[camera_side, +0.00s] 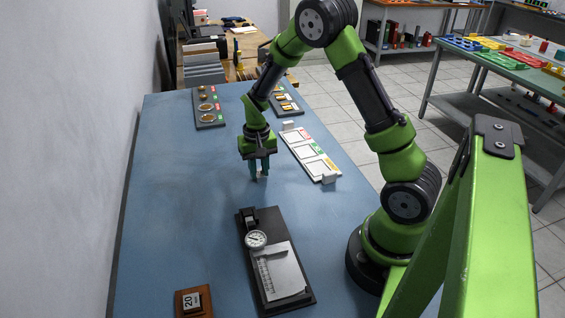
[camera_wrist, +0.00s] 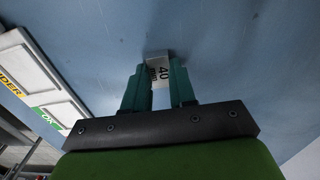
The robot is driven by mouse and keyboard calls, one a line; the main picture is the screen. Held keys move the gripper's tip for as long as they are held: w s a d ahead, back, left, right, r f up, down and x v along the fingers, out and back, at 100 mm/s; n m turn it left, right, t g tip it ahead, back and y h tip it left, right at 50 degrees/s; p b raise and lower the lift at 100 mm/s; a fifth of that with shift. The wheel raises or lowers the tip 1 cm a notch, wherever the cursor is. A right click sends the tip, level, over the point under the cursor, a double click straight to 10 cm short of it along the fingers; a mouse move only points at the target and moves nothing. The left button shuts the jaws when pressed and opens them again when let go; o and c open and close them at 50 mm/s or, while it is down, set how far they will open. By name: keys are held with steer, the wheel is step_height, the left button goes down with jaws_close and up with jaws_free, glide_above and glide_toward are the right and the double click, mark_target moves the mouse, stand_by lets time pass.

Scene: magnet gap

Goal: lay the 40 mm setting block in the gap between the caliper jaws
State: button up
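The 40 mm setting block, a small grey block with "40" on its face, is at my fingertips in the wrist view (camera_wrist: 159,72). My gripper (camera_side: 259,172) has its two teal fingers on either side of the block and appears shut on it, low over the blue table. Whether the block still touches the table cannot be told. The caliper (camera_side: 256,239), with a round dial and a grey scale, lies on a dark board (camera_side: 307,295) in front of my gripper, toward the camera. Its jaws and gap are too small to make out.
A white sorting tray (camera_side: 310,152) with coloured labels lies right of my gripper. A "20" block (camera_side: 191,301) sits on a wooden base at the near left. A dark tray with round pieces (camera_side: 208,121) is at the back left. The table's left and middle are clear.

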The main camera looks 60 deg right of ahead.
mark_target(260, 174)
jaws_close()
steer(key=shift+r, duration=2.5)
steer(key=shift+s+a, duration=0.1)
steer(key=shift+s, duration=0.05)
steer(key=s+a+r+n, duration=0.1)
steer(key=a+r+n, duration=0.7)
steer(key=a+r, duration=0.3)
step_height(260, 174, up, 2)
steer(key=shift+s+r, duration=0.15)
